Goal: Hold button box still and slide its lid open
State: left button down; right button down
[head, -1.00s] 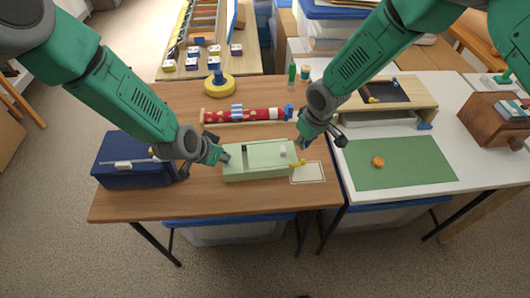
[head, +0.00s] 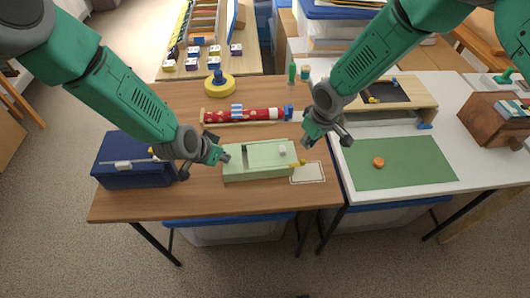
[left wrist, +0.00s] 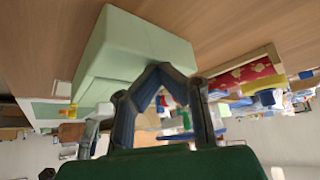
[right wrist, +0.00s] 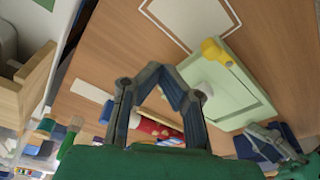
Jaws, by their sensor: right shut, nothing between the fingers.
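The pale green button box (head: 258,172) sits on the brown table. My right gripper (head: 307,143) is shut and empty, above and right of the box, apart from the knob (right wrist: 204,89).
A navy box (head: 135,172) stands left, near my left arm. A red patterned holder (head: 243,116) lies behind the green box. A pale outlined rectangle (head: 308,173) is on the table to the right. A green mat (head: 405,165) with an orange disc lies on the white table.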

pick_arm(q)
jog(key=shift+s+f, duration=0.15)
pick_arm(e)
jog(key=shift+a+r, duration=0.1)
jog(key=shift+a, duration=0.05)
jog(key=shift+a+r, duration=0.45)
jog(key=shift+a, duration=0.1)
jog(key=w+v, duration=0.1)
jog(key=v, duration=0.6)
jog(key=shift+a, duration=0.35)
jog(key=shift+w+r, duration=0.1)
